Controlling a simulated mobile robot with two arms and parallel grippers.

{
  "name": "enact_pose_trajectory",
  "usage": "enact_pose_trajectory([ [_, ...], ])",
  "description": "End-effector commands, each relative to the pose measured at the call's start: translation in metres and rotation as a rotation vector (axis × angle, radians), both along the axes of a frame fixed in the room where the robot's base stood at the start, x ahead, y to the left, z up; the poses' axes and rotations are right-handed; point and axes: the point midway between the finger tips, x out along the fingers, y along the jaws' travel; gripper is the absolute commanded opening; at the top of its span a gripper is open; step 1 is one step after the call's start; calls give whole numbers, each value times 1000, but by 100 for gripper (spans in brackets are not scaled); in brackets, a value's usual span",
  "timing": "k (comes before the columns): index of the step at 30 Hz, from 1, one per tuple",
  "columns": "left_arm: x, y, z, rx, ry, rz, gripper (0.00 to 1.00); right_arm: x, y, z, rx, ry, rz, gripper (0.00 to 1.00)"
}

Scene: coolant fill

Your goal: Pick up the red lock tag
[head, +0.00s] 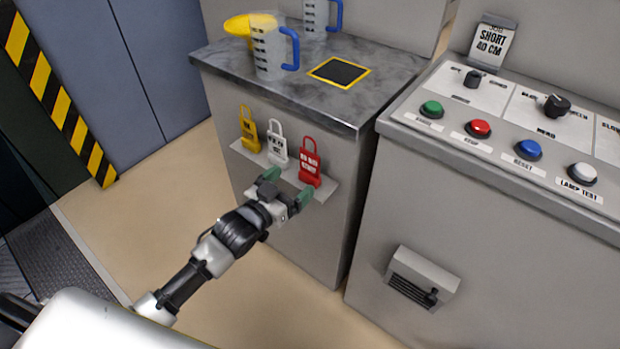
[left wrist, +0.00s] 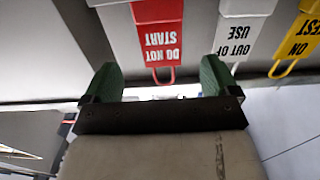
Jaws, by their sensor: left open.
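The red lock tag (head: 309,165) hangs at the right end of a small shelf on the front of the grey cabinet, beside a white tag (head: 277,145) and a yellow tag (head: 249,129). In the left wrist view the red tag (left wrist: 158,32) reads "DO NOT START" upside down. My left gripper (head: 288,188) is open, with green fingertips, just in front of and below the tags. In the left wrist view the red tag lies ahead, between the lines of the two fingers (left wrist: 158,82), apart from them. My right gripper is not in view.
The shelf (head: 322,190) juts out under the tags. On the cabinet's marble top (head: 225,58) stand two measuring jugs (head: 270,52) and a yellow funnel-like item (head: 243,24). A control console (head: 480,200) with coloured buttons stands at the right. The floor at left is clear.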

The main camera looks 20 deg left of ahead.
Motion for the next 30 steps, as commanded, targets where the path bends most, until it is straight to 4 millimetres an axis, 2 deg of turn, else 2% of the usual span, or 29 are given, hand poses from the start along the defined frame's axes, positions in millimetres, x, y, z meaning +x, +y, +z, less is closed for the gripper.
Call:
enact_pose_trajectory([
  [3, 20, -7, 1, -1, -2, 2, 89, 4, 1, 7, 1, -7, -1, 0],
  [11, 41, -15, 0, 1, 2, 2, 89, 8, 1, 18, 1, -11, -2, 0],
  [19, 77, -29, 1, 1, 1, 2, 89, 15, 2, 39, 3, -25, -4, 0],
  [23, 85, -32, 2, 2, 2, 1, 89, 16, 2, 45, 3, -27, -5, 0],
  [29, 86, -32, 2, 2, 2, 2, 89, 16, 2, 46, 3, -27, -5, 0],
  [30, 86, -32, 2, 2, 2, 1, 86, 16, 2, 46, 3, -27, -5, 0],
])
